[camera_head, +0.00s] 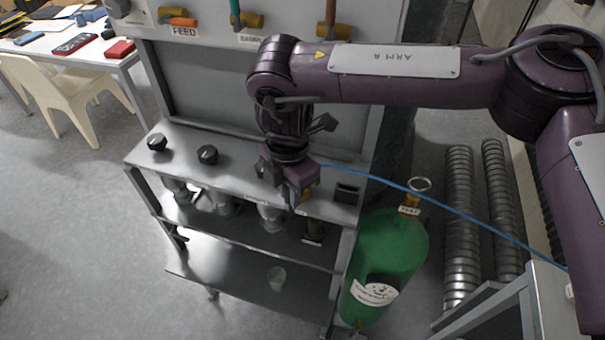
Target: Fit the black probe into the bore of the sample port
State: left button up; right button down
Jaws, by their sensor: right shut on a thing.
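My right gripper (292,196) is over the front part of the grey bench top, between the black knobs and a black block. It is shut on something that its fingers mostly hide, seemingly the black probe. A blue cable (450,209) runs from the gripper to the lower right. A small brass-yellow piece (304,197) shows beside the fingertips; I cannot tell whether it belongs to the sample port. The port's bore is not visible, and I cannot tell whether the probe touches it. My left gripper is not in view.
Two black knobs (207,154) stand on the bench top (180,160) to the left. The black block (347,192) is close on the right. Clear vessels (271,216) hang beneath. A green gas cylinder (385,250) stands at the right, with ribbed metal hoses (459,220) beyond.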

jog(key=w+f+b, duration=0.1)
jog(key=w, duration=0.1)
jog(key=w+d+f, duration=0.1)
jog(key=w, duration=0.1)
jog(key=w+d+f+b, duration=0.1)
jog(key=w, duration=0.2)
jog(key=shift+d+f+b, duration=0.15)
jog(key=shift+f+b, duration=0.2)
jog(key=shift+w+r, duration=0.1)
jog(key=c, duration=1.3)
grip_release()
